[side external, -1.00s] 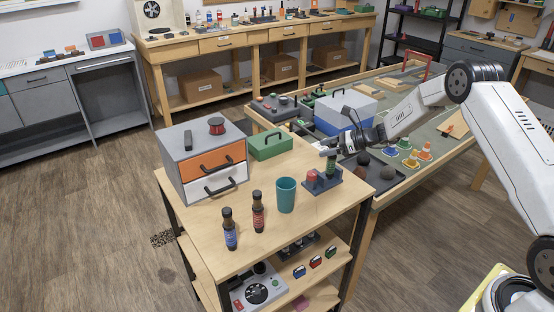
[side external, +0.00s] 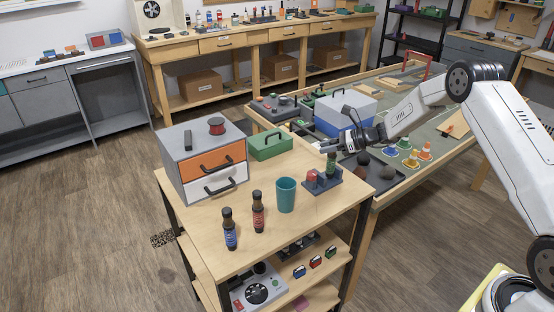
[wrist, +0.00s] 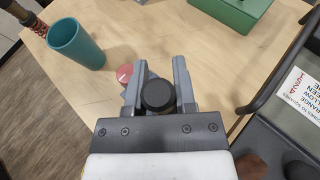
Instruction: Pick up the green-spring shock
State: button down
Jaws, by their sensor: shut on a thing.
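My gripper (wrist: 158,92) is shut on the green-spring shock (side external: 331,162). In the wrist view the shock's round black top (wrist: 157,95) sits between the two grey fingers and hides the rest of it. In the side view the shock hangs upright, its green part below the fingers, over the right part of a small blue-grey stand (side external: 322,184). I cannot tell whether its lower end is clear of the stand.
A red piece (side external: 311,179) stands on the stand. A green box (side external: 270,146) and a drawer unit (side external: 190,165) are behind. A dark tray (side external: 380,183) lies right.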

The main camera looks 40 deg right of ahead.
jog(key=s+a+r, duration=0.2)
jog(key=s+r, duration=1)
jog(key=s, duration=0.1)
jog(key=shift+s+a+r, duration=0.15)
jog(key=shift+s+r, duration=0.25)
